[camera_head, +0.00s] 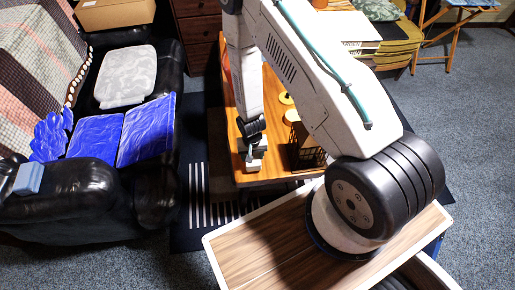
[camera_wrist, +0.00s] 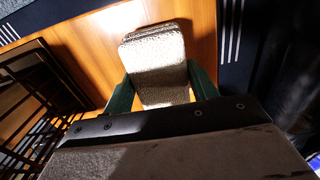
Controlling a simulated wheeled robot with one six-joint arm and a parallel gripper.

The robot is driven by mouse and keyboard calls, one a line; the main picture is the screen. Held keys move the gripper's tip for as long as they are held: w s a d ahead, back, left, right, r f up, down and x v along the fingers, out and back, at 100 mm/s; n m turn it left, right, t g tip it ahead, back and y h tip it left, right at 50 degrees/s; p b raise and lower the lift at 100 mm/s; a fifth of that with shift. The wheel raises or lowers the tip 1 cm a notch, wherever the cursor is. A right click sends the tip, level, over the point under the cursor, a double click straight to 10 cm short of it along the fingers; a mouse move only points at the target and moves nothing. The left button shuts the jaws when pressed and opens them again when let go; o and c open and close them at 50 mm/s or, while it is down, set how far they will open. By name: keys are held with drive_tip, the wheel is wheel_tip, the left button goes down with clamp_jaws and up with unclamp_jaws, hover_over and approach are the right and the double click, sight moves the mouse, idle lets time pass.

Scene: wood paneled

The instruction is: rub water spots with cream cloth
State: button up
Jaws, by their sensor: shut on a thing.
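My gripper (camera_wrist: 160,88) has its green fingers on either side of a folded cream cloth (camera_wrist: 155,55) and is shut on it. The cloth is a thick, textured pad that sticks out beyond the fingers, over the orange-brown wooden table (camera_wrist: 204,22). I cannot tell whether it touches the wood. In the head view my gripper (camera_head: 254,158) is low over the near left part of the table (camera_head: 272,115). The cloth cannot be made out clearly there. No water spots can be made out; bright light and shadow cross the wood, and my arm hides part of the table.
A black wire basket (camera_head: 306,152) stands on the table to the right of my gripper; it also shows in the wrist view (camera_wrist: 35,110). A yellow round thing (camera_head: 285,98) is farther back. A black sofa (camera_head: 75,205) with blue cushions stands left.

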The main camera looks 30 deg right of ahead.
drive_tip(key=shift+a+r, duration=0.1)
drive_tip(key=shift+r, duration=3.15)
drive_tip(key=shift+s, duration=0.15)
drive_tip(key=shift+r+n, duration=0.9)
drive_tip(key=shift+r, duration=0.05)
drive_tip(key=w+d+r+n, duration=0.1)
drive_tip(key=w+r, duration=0.4)
drive_tip(key=r, duration=0.4)
drive_tip(key=w+d+r+n, duration=0.1)
drive_tip(key=w+r, duration=0.4)
drive_tip(key=r, duration=0.4)
drive_tip(key=shift+w+d+r, duration=0.25)
drive_tip(key=shift+w, duration=0.15)
